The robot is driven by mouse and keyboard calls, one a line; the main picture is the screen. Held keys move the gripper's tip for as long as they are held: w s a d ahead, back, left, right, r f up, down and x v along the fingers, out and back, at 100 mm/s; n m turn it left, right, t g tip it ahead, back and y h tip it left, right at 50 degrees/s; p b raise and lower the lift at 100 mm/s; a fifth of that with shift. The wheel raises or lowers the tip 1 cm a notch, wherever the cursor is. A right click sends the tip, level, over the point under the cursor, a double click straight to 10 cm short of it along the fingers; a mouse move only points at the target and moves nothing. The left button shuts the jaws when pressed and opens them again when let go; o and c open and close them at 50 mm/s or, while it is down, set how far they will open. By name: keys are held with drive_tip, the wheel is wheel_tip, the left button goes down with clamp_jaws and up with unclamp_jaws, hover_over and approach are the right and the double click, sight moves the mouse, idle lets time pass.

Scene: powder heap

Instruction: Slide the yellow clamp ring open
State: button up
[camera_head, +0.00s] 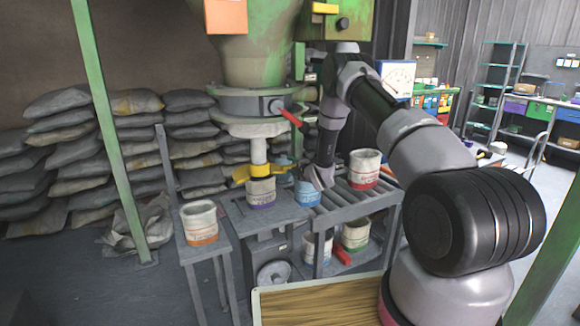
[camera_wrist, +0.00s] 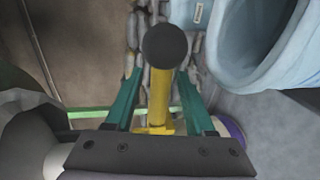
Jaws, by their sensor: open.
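In the wrist view, a yellow handle (camera_wrist: 159,98) ending in a black round knob (camera_wrist: 165,46) points up through the picture. My gripper (camera_wrist: 157,82) is open, with one teal finger on each side of this handle. I cannot tell whether either finger touches it.
The hopper valve has a red lever (camera_head: 288,116). A green post (camera_head: 113,130) rises at left.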

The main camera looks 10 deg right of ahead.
drive_tip(key=shift+x, duration=0.8)
clamp_jaws()
drive_tip(key=shift+d, duration=0.1)
idle(0.8)
